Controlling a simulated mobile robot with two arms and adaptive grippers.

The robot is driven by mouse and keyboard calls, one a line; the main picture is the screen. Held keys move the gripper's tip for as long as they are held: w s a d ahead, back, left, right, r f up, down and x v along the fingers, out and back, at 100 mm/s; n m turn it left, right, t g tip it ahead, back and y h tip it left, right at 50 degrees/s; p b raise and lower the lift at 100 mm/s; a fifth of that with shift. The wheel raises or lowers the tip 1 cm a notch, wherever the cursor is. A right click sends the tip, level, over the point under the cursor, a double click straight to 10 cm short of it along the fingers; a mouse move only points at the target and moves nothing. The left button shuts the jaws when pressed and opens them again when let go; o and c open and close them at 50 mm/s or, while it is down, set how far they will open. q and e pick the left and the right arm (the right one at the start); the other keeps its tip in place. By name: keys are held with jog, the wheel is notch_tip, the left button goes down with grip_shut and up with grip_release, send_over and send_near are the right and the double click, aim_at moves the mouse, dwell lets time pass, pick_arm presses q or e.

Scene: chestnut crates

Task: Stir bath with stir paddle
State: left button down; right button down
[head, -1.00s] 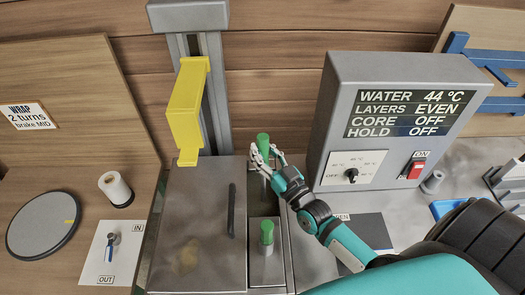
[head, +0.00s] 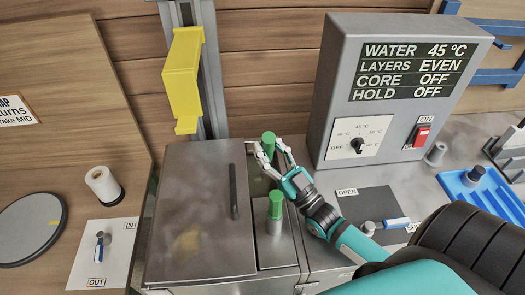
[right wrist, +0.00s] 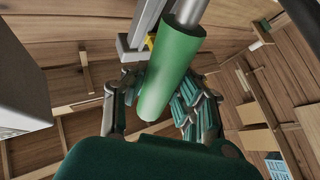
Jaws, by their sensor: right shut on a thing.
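My right gripper (head: 270,158) is shut on a green handle (head: 268,138) at the right back edge of the steel bath (head: 205,262). I take it for the stir paddle's handle; anything below the grip is hidden. In the right wrist view, the green handle (right wrist: 168,75) runs between the fingers of my right gripper (right wrist: 163,98), with a grey metal shaft beyond it. A second green handle (head: 275,204) stands upright in a slot closer to me, apart from the gripper. The bath's lid with a dark bar handle (head: 233,192) is shut. My left gripper is not in view.
A grey control box (head: 335,80) reads WATER 45 °C and LAYERS EVEN; its red switch (head: 421,136) is by ON. A yellow bracket (head: 183,80) hangs on a post behind the bath. A dark OPEN plate (head: 368,205) and a blue tray (head: 485,195) lie to the right.

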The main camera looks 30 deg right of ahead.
jog(key=c, duration=1)
grip_release()
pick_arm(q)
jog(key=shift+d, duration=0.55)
pick_arm(e)
notch_tip(320, 180, up, 10)
